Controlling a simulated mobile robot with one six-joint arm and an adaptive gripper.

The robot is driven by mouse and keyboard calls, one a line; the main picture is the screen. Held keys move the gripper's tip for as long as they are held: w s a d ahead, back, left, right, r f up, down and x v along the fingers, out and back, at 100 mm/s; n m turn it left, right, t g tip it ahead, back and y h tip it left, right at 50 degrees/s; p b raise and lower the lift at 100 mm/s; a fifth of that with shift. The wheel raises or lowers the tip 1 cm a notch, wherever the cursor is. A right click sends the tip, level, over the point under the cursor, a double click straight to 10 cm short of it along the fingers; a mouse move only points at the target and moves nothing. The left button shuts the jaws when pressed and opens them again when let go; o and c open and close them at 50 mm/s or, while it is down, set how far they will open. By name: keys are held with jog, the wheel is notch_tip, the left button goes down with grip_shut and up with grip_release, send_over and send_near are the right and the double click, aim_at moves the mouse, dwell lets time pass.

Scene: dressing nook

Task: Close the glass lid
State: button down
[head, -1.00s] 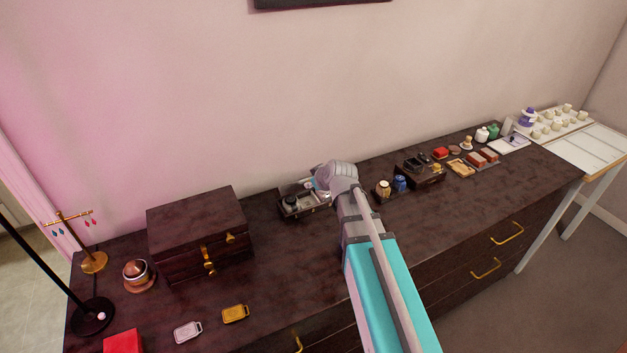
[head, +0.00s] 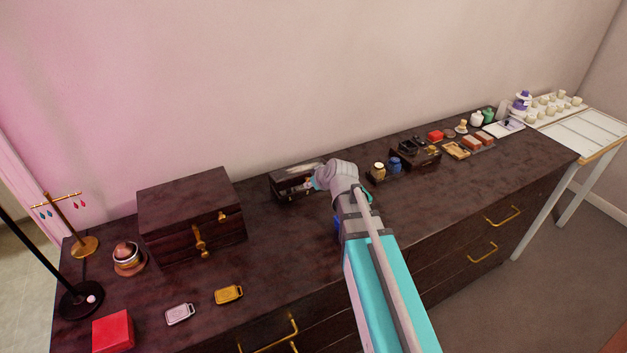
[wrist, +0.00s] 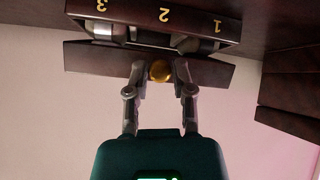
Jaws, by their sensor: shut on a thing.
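The dark watch box (head: 290,190) stands near the wall at the middle of the dresser, its glass lid (head: 298,170) lowered over it. The wrist view is upside down. It shows the box front (wrist: 150,14) with gold numbers 1, 2 and 3, and the lid's dark front edge (wrist: 100,57) apart from it. Rounded grey and dark items show in the gap, so the lid is still partly raised. My gripper (wrist: 160,70) is shut on the round gold knob (wrist: 160,72) of the lid. In the head view my gripper (head: 311,184) is partly hidden by my wrist.
A large dark chest (head: 190,215) stands to the left. Silver (head: 179,314) and gold tags (head: 229,294) lie in front. Bare dresser top lies before the box.

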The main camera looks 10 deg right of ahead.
jog(key=shift+a, duration=0.15)
jog(key=c, duration=0.5)
grip_release()
jog(key=shift+f, duration=0.1)
